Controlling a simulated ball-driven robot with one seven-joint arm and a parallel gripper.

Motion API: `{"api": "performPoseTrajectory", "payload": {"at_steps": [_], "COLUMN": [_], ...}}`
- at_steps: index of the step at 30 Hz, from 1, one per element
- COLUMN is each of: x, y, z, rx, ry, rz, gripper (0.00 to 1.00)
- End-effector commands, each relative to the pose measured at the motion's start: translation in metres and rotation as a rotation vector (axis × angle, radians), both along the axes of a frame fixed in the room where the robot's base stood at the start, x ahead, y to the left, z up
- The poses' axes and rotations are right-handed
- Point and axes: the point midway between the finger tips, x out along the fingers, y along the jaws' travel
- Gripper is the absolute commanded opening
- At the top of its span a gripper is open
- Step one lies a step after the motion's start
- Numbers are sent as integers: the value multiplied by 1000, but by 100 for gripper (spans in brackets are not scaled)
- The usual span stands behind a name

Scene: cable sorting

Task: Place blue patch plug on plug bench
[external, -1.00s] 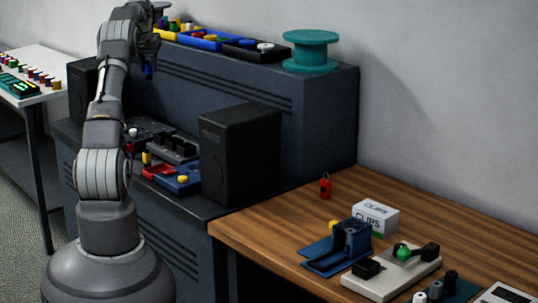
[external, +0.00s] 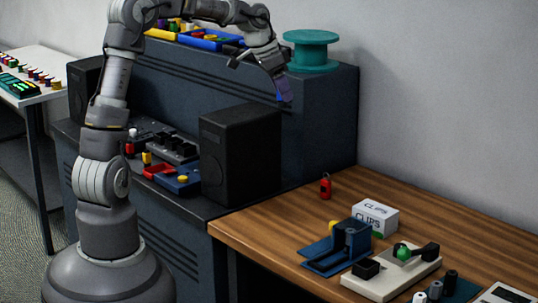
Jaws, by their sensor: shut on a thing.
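My gripper (external: 283,92) is at the upper middle of the external view, pointing down. It is in front of the tall dark cabinet, right of and above the black box. It is shut on a small blue piece, the blue patch plug (external: 280,97), which is mostly hidden by the fingers. The plug is held in the air, touching nothing below. No piece is clearly labelled as the plug bench. On the wooden table at lower right stand a blue stand (external: 338,249) and a cream board (external: 392,275) with black blocks and a green knob.
A black box (external: 240,155) stands on the dark shelf near my arm. A teal spool (external: 312,50) and trays (external: 205,40) sit on the cabinet top. A clips box (external: 375,217) and a red item (external: 325,187) are on the wooden table (external: 270,230). Its left part is clear.

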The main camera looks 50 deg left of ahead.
Motion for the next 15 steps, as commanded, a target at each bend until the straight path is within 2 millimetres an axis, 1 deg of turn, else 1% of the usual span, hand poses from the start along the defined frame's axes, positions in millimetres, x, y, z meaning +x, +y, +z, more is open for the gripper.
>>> {"api": "performPoseTrajectory", "payload": {"at_steps": [1, 3, 6, 9, 15], "x": [-10, -22, -39, -53, -79], "y": [-22, -47, -76, -98, -131], "z": [-2, -5, -9, -13, -20], "rx": [1, 2, 2, 1, 1], "ry": [0, 0, 0, 1, 1], "rz": [-50, -112, -188, -246, -341], "gripper": [0, 0, 0, 0, 0]}}
